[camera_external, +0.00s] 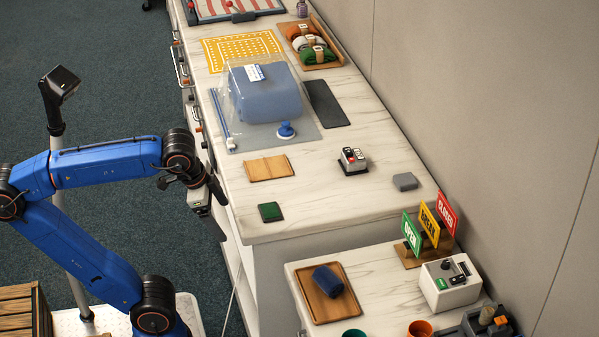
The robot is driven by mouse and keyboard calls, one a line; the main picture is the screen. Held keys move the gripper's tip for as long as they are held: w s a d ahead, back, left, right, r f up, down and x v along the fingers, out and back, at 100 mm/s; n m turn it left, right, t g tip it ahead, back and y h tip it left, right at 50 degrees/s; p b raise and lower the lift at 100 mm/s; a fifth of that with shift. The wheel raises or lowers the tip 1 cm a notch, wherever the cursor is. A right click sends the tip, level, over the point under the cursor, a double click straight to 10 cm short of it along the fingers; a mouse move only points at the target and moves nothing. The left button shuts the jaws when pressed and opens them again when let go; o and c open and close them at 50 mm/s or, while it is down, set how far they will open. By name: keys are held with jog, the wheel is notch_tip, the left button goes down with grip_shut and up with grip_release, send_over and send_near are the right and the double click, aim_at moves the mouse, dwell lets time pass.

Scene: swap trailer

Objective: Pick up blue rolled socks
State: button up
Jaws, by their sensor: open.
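A dark blue rolled bundle, which looks like the blue rolled socks (328,281), lies on a wooden tray (316,308) on the near, lower counter. My gripper (222,212) hangs to the left of the long counter's near end, pointing down. It is open and holds nothing that I can see. It is apart from the socks, up and to the left of them in the picture. The fingertips are small and partly dark against the counter's side.
The long counter (330,205) stands between my gripper and the wall. Beside the tray are a teal cup (354,333), an orange cup (420,328), a white switch box (450,283) and upright signs (429,225). A large blue bagged bundle (265,95) sits farther back.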

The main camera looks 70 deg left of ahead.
jog(key=w+d+m+y, duration=0.1)
jog(key=w+m, duration=0.1)
jog(key=m, duration=0.2)
jog(key=w+d+f+m+y, duration=0.1)
jog(key=d+m, duration=0.1)
jog(key=m, duration=0.2)
jog(key=w+d+f+m+y, duration=0.1)
jog(key=w+m, duration=0.1)
jog(key=m, duration=0.2)
jog(key=shift+w+d+t+y, duration=0.25)
jog(key=shift+w+t+y, duration=0.05)
jog(key=shift+t, duration=0.1)
jog(key=w+d+r+m+t, duration=0.15)
jog(key=d+m+t, duration=0.25)
jog(key=d+m, duration=0.55)
jog(key=d+r+m+t, duration=0.2)
jog(key=d+m+t, duration=0.2)
jog(key=d+m, duration=0.55)
jog(key=n, duration=0.2)
send_near(321, 281)
jog(key=x, duration=0.6)
jog(key=shift+w+a+r, duration=0.1)
jog(key=shift+w+r, duration=0.05)
jog(key=shift+w, duration=0.05)
jog(key=shift+f+x, duration=0.1)
jog(key=shift+x, duration=1.25)
jog(key=shift+f+x, duration=0.15)
jog(key=shift+x, duration=1.2)
jog(key=shift+c, duration=0.6)
